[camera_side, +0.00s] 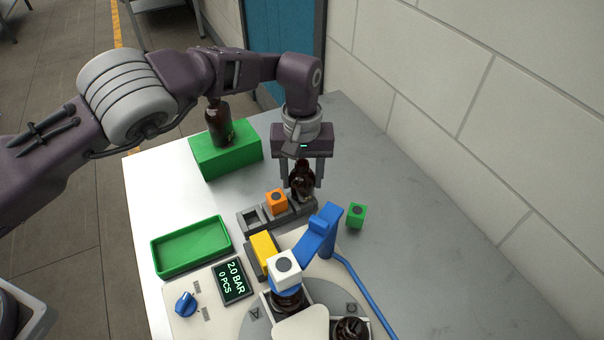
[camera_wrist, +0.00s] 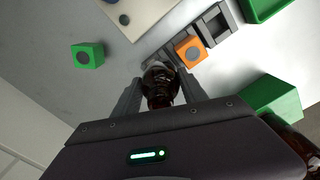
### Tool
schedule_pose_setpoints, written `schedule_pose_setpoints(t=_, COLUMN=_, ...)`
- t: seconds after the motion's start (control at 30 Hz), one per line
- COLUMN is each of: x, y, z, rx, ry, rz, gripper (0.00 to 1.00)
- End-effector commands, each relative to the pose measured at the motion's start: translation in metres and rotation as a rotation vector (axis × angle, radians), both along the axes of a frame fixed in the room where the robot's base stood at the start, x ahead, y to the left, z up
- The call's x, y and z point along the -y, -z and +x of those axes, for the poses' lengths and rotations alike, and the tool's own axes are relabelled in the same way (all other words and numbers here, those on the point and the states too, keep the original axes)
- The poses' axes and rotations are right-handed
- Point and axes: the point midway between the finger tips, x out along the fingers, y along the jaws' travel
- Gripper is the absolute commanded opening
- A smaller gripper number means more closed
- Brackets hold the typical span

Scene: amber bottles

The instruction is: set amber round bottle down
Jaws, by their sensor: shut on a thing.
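An amber round bottle (camera_side: 302,182) stands upright between the fingers of my gripper (camera_side: 305,180), which is shut on it. The bottle is at the right end of a grey rack (camera_side: 250,219); whether its base touches the rack I cannot tell. In the wrist view the bottle (camera_wrist: 160,84) sits between the two fingers of my gripper (camera_wrist: 160,95), at the near end of the rack (camera_wrist: 210,28). An orange cube (camera_side: 276,202) with a dark round spot sits in the rack beside the bottle. The rack's left compartment is empty.
Another amber bottle (camera_side: 219,123) stands on a green block (camera_side: 226,152) at the back left. A green cube (camera_side: 356,215) lies right of the rack. A green tray (camera_side: 191,246) is empty. A blue-armed station (camera_side: 318,236) with amber bottles stands in front.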

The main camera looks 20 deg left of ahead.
Motion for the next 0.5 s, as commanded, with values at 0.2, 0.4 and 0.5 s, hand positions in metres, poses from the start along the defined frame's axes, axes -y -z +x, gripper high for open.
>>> schedule_pose_setpoints(t=0.2, x=0.0002, y=0.0068, z=0.0, rx=0.0, ry=0.0, rz=-0.001, gripper=0.06)
schedule_pose_setpoints(t=0.4, x=0.0, y=0.0086, z=0.0001, rx=0.0, ry=-0.001, rz=0.0, gripper=0.61)
schedule_pose_setpoints(t=0.5, x=-0.0001, y=0.0085, z=0.0001, rx=0.0, ry=-0.001, rz=0.0, gripper=0.72)
